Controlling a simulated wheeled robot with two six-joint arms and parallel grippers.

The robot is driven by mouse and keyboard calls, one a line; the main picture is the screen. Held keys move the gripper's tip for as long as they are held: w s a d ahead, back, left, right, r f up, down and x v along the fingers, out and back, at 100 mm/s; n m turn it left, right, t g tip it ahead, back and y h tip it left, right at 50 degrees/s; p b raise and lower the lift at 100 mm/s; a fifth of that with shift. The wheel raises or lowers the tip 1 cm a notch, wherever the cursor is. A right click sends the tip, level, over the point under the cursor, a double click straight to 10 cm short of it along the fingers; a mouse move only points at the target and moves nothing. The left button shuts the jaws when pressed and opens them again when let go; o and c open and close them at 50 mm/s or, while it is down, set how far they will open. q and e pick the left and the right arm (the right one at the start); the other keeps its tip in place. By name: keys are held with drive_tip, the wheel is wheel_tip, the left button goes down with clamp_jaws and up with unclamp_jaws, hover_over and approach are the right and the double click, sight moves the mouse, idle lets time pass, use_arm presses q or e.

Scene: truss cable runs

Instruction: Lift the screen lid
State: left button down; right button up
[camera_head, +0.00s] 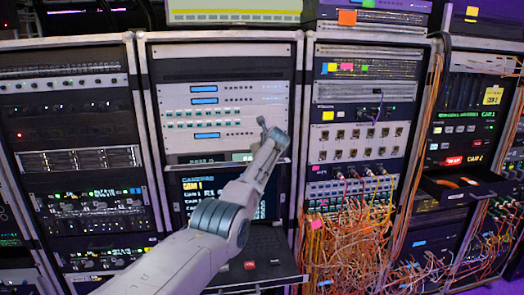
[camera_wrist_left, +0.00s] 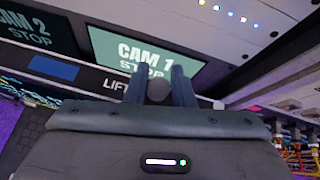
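The screen lid (camera_head: 181,187) of the middle rack stands raised behind a keyboard drawer (camera_head: 265,247). Its dark screen shows lines of text, partly covered by my left arm. My left gripper (camera_head: 270,132) is at the lid's upper edge, in front of the light panel. In the left wrist view, its two fingers (camera_wrist_left: 158,80) stand on either side of a round grey knob (camera_wrist_left: 158,91), which seems to fill the gap between them. My right gripper is not in view.
Racks stand close on both sides. Orange cables (camera_head: 345,245) hang in front of the rack to the right, beside the drawer. An open tray (camera_head: 462,184) juts out at far right. Screens reading CAM 2 (camera_wrist_left: 38,30) and CAM 1 (camera_wrist_left: 147,52) lie beyond the fingers.

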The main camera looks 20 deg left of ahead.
use_arm(q)
drive_tip(key=c, duration=1.4)
unclamp_jaws()
drive_tip(key=shift+d+f, duration=0.15)
drive_tip(key=shift+f, duration=0.4)
drive_tip(key=shift+c, duration=0.2)
drive_tip(key=shift+o, duration=1.2)
drive_tip(key=shift+w, duration=0.25)
drive_tip(key=shift+s+d+r+b, duration=0.2)
drive_tip(key=shift+s+r+b, duration=0.2)
drive_tip(key=shift+s+b, duration=0.05)
drive_tip(key=b+v, duration=0.5)
drive_tip(key=v, duration=0.4)
drive_tip(key=shift+d, duration=0.4)
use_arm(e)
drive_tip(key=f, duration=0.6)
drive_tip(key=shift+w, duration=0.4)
use_arm(q)
drive_tip(key=shift+s, duration=0.1)
